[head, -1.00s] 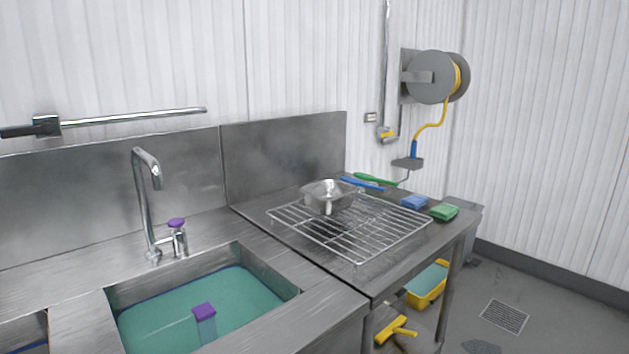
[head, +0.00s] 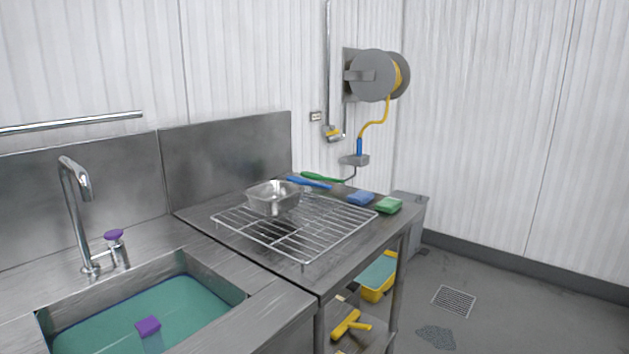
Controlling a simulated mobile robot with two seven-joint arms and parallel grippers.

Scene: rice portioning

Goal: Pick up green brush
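The green brush (head: 322,177) lies at the back right of the steel side table, near the backsplash's right end. Only its long green handle shows clearly. A blue brush (head: 309,183) lies right in front of it, close alongside. Neither of my grippers is in the head view.
A wire rack (head: 318,231) with a metal pan (head: 273,198) covers much of the table (head: 312,282). Blue (head: 361,198) and green (head: 389,205) sponges lie at its right edge. A water-filled sink (head: 160,308) with a faucet (head: 73,210) is at left.

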